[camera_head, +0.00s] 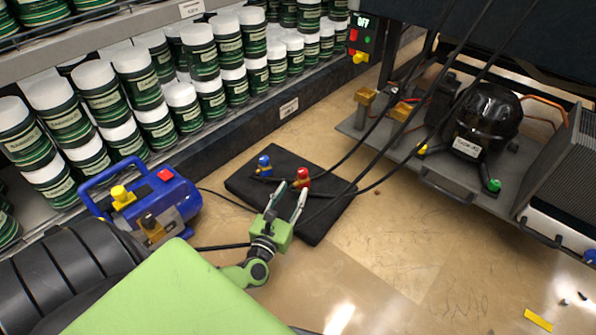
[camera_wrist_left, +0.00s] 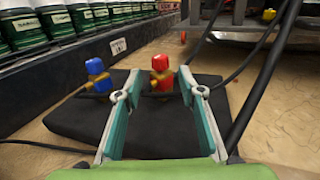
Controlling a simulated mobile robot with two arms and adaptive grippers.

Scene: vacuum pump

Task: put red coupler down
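The red coupler (camera_head: 302,178) stands on the black mat (camera_head: 325,222) on the floor, with a black hose at it. It also shows in the left wrist view (camera_wrist_left: 162,74), just beyond and between my left fingertips. My left gripper (camera_head: 288,203) is open, its two fingers apart and pointing at the red coupler; the wrist view shows bare mat between them. I cannot tell if a fingertip touches the coupler. The blue coupler (camera_head: 264,165) stands on the mat to the left of the red one, also in the wrist view (camera_wrist_left: 97,75). My right gripper is not in view.
A blue vacuum pump (camera_head: 180,200) stands left of the mat. Shelves with several green-and-white cans (camera_head: 105,95) line the back left. A condensing unit with a black compressor (camera_head: 485,120) is at the right. Black hoses (camera_head: 375,120) cross over the mat. Floor at lower right is mostly clear.

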